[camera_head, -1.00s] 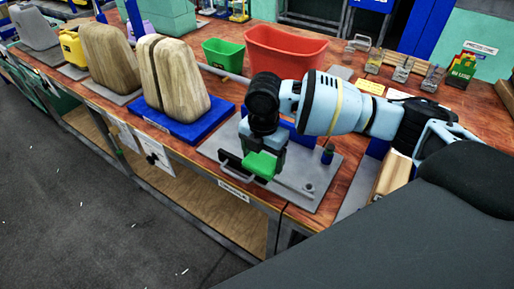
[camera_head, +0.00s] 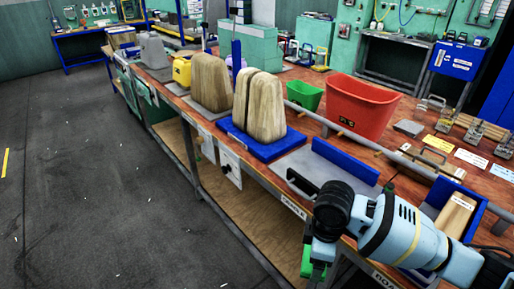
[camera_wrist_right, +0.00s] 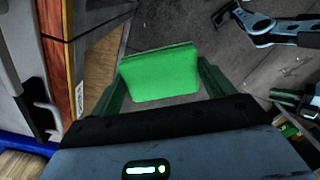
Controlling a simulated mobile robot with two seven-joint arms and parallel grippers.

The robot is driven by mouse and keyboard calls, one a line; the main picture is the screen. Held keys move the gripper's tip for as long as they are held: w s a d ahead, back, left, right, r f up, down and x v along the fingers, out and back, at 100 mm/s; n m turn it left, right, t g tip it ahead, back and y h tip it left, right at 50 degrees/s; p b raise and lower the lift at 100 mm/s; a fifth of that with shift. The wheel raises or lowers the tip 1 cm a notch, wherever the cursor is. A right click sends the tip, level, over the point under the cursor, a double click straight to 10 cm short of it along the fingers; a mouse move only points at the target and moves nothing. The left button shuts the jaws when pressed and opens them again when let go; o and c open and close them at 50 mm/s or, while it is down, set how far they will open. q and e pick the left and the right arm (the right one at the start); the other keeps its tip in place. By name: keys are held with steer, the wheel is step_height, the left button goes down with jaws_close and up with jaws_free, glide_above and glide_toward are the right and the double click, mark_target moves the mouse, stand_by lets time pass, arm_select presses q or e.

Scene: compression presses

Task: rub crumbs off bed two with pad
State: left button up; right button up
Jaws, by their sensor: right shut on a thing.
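My right gripper (camera_head: 311,262) is shut on a green pad (camera_wrist_right: 160,73). In the right wrist view the pad sits between the two dark green fingers, over the dark floor. In the head view the gripper hangs in front of the bench's front edge, and my wrist hides part of the bench. A grey bed plate (camera_head: 288,164) with a blue upright strip (camera_head: 345,161) lies behind and left of it, apart from the pad. I cannot read which bed is number two, and I make out no crumbs. My left gripper is not clearly shown.
Tall wooden blocks (camera_head: 265,108) stand on a blue base (camera_head: 266,146) left of the plate. A red bin (camera_head: 362,107) and a green bin (camera_head: 304,95) stand behind. A blue tray (camera_head: 433,198) holding a wooden block is at right. The floor (camera_head: 100,190) at left is open.

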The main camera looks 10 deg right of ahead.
steer(key=s+f+m, duration=0.4)
steer(key=s+m, duration=0.3)
steer(key=m, duration=0.6)
steer(key=shift+d+f, duration=0.2)
steer(key=shift+d, duration=0.2)
